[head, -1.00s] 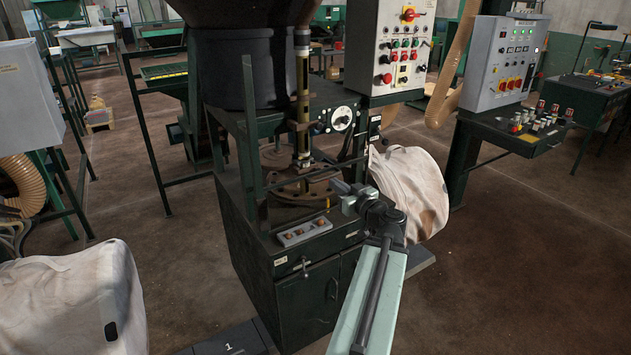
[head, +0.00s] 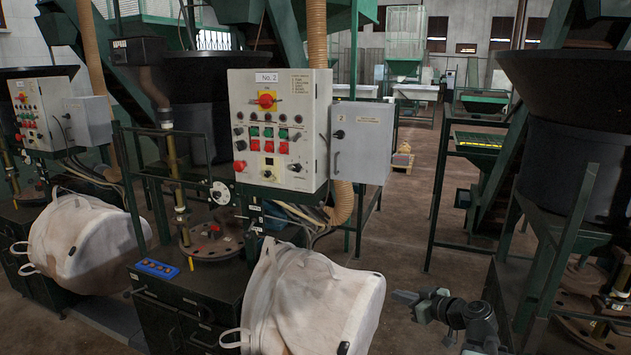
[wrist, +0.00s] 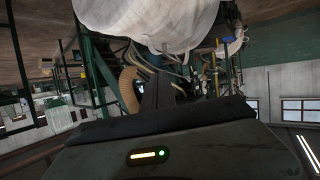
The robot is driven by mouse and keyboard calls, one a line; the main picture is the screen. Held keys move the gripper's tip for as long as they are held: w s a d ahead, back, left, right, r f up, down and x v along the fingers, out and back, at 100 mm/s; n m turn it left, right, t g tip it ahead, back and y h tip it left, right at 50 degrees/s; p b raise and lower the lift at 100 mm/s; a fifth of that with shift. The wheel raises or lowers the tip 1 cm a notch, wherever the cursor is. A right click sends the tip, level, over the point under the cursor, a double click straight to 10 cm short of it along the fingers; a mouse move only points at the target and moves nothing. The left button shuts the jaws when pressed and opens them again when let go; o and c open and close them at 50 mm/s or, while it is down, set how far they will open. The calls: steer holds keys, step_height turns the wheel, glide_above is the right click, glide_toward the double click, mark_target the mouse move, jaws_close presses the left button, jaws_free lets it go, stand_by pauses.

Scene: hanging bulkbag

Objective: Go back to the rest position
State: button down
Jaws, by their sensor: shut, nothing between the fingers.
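My gripper (head: 407,298) is at the lower right of the head view, shut and empty. It points left and hangs in the air over the brown floor, to the right of the white bulk bag (head: 318,298); it looks apart from the bag. In the wrist view, which is upside down, the dark fingers of my gripper (wrist: 157,92) show together at the centre. A white bag (wrist: 150,20) is at the top of that view.
A control panel (head: 280,130) labelled No. 2 stands above the bag, with a grey box (head: 360,142) beside it. Another bag (head: 85,243) hangs at the left. A dark machine (head: 575,170) stands at the right. Bare floor (head: 400,240) lies between.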

steer(key=s+a+f+n+g+p, duration=0.1)
steer(key=s+a+f+g, duration=0.15)
steer(key=a, duration=0.55)
steer(key=s+a+f+g+h, duration=0.1)
steer(key=s+a+f+g, duration=0.2)
steer(key=a, duration=0.4)
steer(key=s+a+f+n+g+p, duration=0.1)
steer(key=a+f+g, duration=0.25)
steer(key=a, duration=0.45)
steer(key=s+d+f+m+g+h, duration=0.2)
steer(key=s+d+f+m+h, duration=0.2)
steer(key=s+d+m, duration=0.3)
steer(key=shift+d+m+g+h, duration=0.4)
steer(key=shift+d+m+h, duration=0.35)
steer(key=shift+d, duration=0.2)
